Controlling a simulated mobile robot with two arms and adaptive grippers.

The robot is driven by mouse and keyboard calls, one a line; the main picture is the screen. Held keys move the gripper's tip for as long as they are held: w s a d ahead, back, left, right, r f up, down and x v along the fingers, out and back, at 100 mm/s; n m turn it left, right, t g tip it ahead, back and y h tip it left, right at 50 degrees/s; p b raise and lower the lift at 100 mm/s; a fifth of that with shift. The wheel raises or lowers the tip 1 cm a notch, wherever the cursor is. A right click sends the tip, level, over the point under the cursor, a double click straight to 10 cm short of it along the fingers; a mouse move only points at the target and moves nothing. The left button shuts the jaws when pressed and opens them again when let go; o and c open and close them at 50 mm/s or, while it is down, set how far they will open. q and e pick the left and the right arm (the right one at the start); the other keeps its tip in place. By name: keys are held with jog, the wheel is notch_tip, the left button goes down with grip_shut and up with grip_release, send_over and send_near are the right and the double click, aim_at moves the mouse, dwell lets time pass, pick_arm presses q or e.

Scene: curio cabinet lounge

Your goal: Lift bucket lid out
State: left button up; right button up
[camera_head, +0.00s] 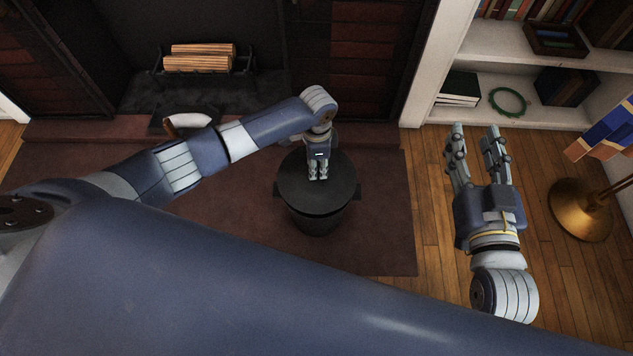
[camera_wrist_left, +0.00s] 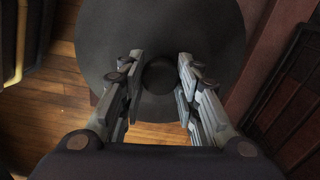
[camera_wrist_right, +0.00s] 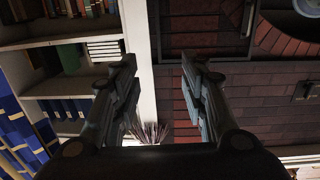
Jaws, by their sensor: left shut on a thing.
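The dark round bucket lid (camera_head: 292,190) shows in the head view at the centre, over the black bucket (camera_head: 316,222). I cannot tell whether it rests on the rim or is slightly above it. My left gripper (camera_head: 318,174) points down at the lid's middle. In the left wrist view its fingers (camera_wrist_left: 160,62) stand on both sides of the lid's round dark knob (camera_wrist_left: 160,77), shut on it. The lid (camera_wrist_left: 215,30) fills the upper middle there. The bucket's inside is hidden. My right gripper (camera_head: 475,145) is open and empty, right of the bucket.
The bucket stands on a dark red rug (camera_head: 385,225) before a fireplace with a log rack (camera_head: 200,65). White shelves (camera_head: 480,110) stand at the back right, and a brass lamp base (camera_head: 580,210) at the right.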

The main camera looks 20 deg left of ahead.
jog(key=f, duration=0.1)
jog(key=f+g, duration=0.1)
jog(key=s+f+g, duration=0.1)
jog(key=shift+d+f+h+p, duration=0.3)
jog(key=shift+d+f, duration=0.05)
